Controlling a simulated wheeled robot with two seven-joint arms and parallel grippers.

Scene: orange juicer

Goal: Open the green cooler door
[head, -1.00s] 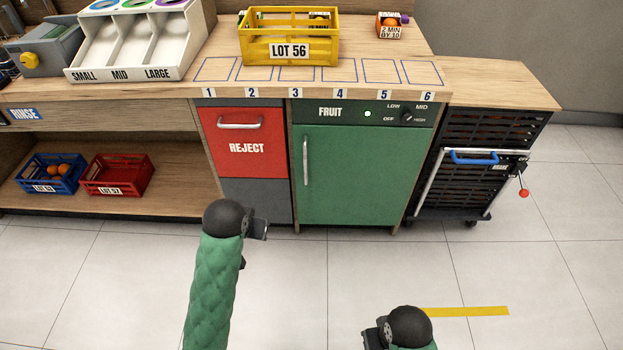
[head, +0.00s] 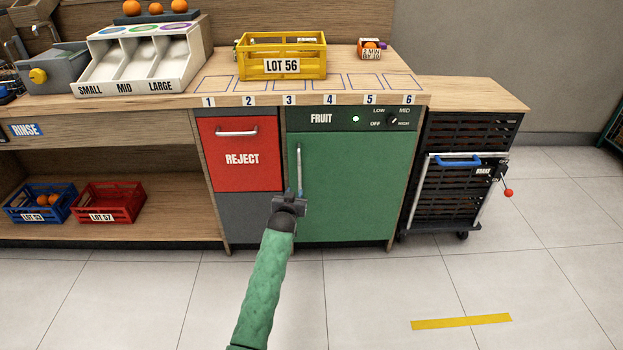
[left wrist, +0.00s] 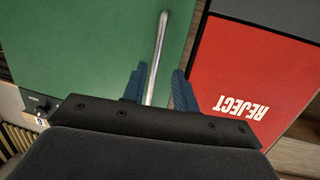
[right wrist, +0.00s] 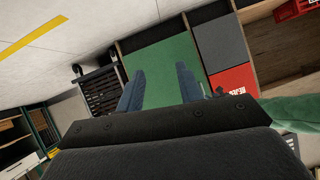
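The green cooler door (head: 350,185) labelled FRUIT is shut. It has a vertical silver handle (head: 299,170) near its left edge. My left gripper (head: 294,194) is at the lower end of the handle. In the left wrist view the handle (left wrist: 158,55) runs between the two blue fingers of my left gripper (left wrist: 160,88). The fingers are apart, and I cannot tell whether either touches the bar. My right gripper is out of the head view. In the right wrist view my right gripper (right wrist: 158,88) is open and empty, with the green door (right wrist: 160,68) some way beyond it.
A red REJECT drawer (head: 240,155) is directly left of the cooler. A black cart (head: 470,140) with a blue handle and red-knobbed lever stands to the right. A yellow LOT 56 crate (head: 282,56) sits on the counter above. The floor in front is clear, with a yellow strip (head: 460,322).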

